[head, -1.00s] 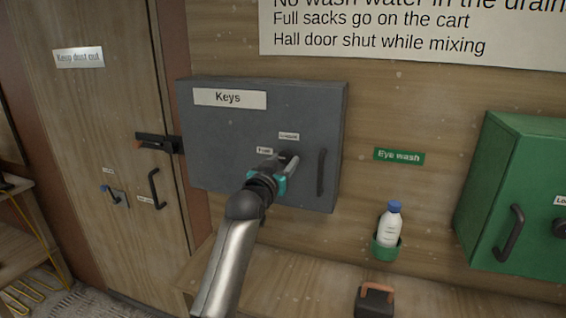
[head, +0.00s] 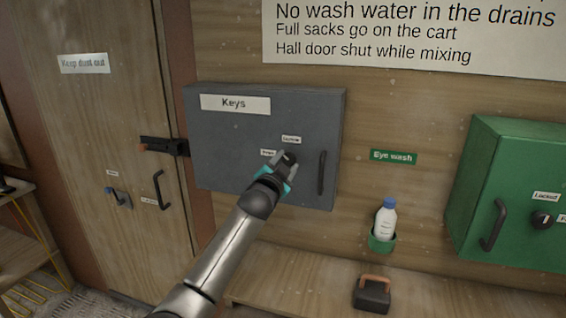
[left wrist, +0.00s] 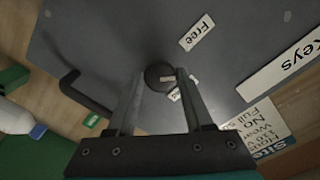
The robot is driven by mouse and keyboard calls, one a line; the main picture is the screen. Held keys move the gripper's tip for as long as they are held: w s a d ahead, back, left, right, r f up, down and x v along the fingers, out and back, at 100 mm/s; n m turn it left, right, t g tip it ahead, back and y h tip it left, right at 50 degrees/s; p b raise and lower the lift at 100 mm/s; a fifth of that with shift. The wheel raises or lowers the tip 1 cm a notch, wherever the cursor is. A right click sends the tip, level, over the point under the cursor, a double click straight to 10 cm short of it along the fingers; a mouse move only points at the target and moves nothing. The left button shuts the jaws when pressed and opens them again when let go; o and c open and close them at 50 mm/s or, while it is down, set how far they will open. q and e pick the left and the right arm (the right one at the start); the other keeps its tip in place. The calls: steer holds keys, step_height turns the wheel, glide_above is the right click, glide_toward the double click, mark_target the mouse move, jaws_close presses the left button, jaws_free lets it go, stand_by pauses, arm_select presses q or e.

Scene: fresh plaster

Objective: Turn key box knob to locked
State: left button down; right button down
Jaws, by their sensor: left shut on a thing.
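The grey key box (head: 230,150) with a "Keys" sign hangs on the wooden wall. Its round dark knob (head: 289,158) is on the front, left of the box handle, and also shows in the left wrist view (left wrist: 156,73). A "Free" label (left wrist: 196,32) and a second label (left wrist: 175,94), partly hidden by a finger, sit beside the knob. In the head view the second label (head: 291,139) is above the knob. My left gripper (left wrist: 159,80) is shut on the knob, one finger on each side. A small pale mark on the knob faces between the labels. My right gripper is out of view.
The box's dark handle (head: 322,173) stands close to the right of my gripper. A wash bottle (head: 386,220) in a green holder and a green cabinet (head: 500,190) are to the right. A dark block with an orange handle (head: 372,292) sits on the bench below.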

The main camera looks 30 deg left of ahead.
arm_select(q)
steer(key=m, duration=0.2)
steer(key=m+p, duration=0.1)
steer(key=m, duration=0.1)
steer(key=shift+r+m+p, duration=0.2)
steer(key=shift+m+p, duration=0.1)
steer(key=m+p, duration=0.1)
steer(key=m, duration=0.3)
steer(key=shift+w+m, duration=0.1)
steer(key=shift+m, duration=0.3)
steer(key=shift+f, duration=0.1)
steer(key=shift+c, duration=1.6)
jaws_free()
steer(key=v, duration=1.5)
steer(key=shift+b, duration=0.4)
